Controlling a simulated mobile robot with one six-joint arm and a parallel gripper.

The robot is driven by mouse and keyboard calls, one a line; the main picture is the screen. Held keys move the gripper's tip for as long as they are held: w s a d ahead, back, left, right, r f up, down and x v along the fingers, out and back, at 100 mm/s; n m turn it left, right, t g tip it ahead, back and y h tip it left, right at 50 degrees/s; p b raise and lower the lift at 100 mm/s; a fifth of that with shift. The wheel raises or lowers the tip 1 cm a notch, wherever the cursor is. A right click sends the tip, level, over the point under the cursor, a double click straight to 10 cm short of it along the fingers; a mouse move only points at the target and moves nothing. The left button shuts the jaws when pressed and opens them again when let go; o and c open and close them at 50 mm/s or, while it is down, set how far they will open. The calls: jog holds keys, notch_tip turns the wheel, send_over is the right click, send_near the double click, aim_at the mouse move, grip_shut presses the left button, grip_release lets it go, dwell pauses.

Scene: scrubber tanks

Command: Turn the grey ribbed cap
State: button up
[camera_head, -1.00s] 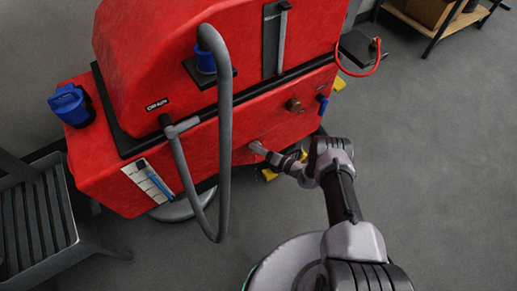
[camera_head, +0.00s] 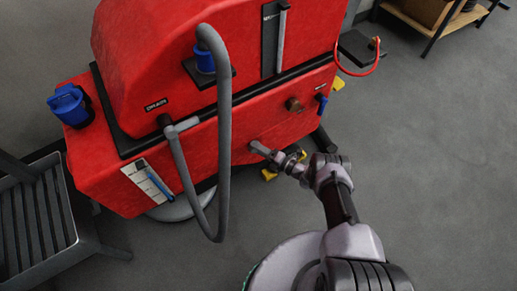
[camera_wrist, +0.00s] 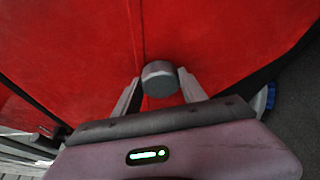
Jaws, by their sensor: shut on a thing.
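The grey ribbed cap (camera_wrist: 160,78) sits low on the red tank (camera_wrist: 75,45) and shows between my fingertips in the wrist view. My gripper (camera_wrist: 158,88) is shut on the cap, one finger on each side. In the head view my gripper (camera_head: 262,151) reaches the lower front of the red tank (camera_head: 115,185) from the right. The cap is too small and too covered by the fingers to make out there. Its ribs are hard to see in the wrist view.
A grey hose (camera_head: 225,150) loops down in front of the tank, left of my gripper. A brass-coloured knob (camera_head: 293,104) and a blue lever (camera_head: 322,103) sit above and right. A slatted grey rack (camera_head: 40,210) stands at left. The floor at right is clear.

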jog(key=o, duration=1.4)
jog(key=shift+c, duration=0.2)
jog(key=p+v, duration=0.3)
jog(key=v, duration=1.4)
jog(key=shift+d+p, duration=0.15)
jog(key=shift+p, duration=0.2)
jog(key=shift+r, duration=0.1)
